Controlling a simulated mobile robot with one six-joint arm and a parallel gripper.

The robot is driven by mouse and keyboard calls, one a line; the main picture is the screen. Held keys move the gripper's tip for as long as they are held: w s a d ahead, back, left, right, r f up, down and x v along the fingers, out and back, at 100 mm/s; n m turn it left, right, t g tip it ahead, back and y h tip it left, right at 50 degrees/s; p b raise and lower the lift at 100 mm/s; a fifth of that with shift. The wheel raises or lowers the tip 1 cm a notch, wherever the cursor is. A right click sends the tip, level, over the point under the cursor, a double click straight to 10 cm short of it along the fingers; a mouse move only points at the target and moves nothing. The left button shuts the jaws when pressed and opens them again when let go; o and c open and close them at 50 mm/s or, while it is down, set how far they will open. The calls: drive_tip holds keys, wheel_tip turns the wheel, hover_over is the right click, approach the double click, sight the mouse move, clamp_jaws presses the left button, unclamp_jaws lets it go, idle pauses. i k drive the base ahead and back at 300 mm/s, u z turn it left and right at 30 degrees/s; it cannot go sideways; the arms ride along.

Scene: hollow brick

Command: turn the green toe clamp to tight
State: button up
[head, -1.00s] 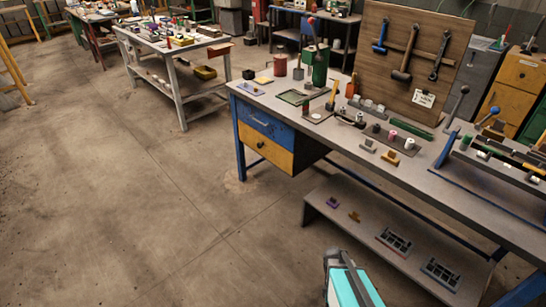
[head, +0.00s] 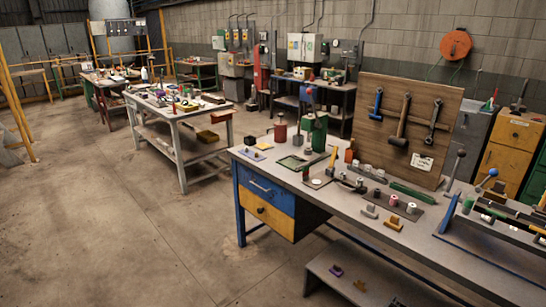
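The green toe clamp cannot be picked out with certainty at this size. A long green bar (head: 412,192) lies on the blue-legged workbench (head: 330,203), in front of the wooden tool board. A green block-like fixture (head: 314,136) stands at the bench's far end. Whether any clamp is tight or loose cannot be seen. My gripper is not in view.
A wooden board (head: 440,115) with hanging tools stands behind the bench. Blue-handled levers (head: 487,180) rise at the right. A low grey shelf (head: 325,272) is below the bench. Another cluttered table (head: 165,125) stands at the back left. Open concrete floor (head: 100,220) fills the left foreground.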

sight(496, 214)
drive_tip(key=z, duration=4.55)
drive_tip(key=i, duration=0.1)
drive_tip(key=u, duration=3.25)
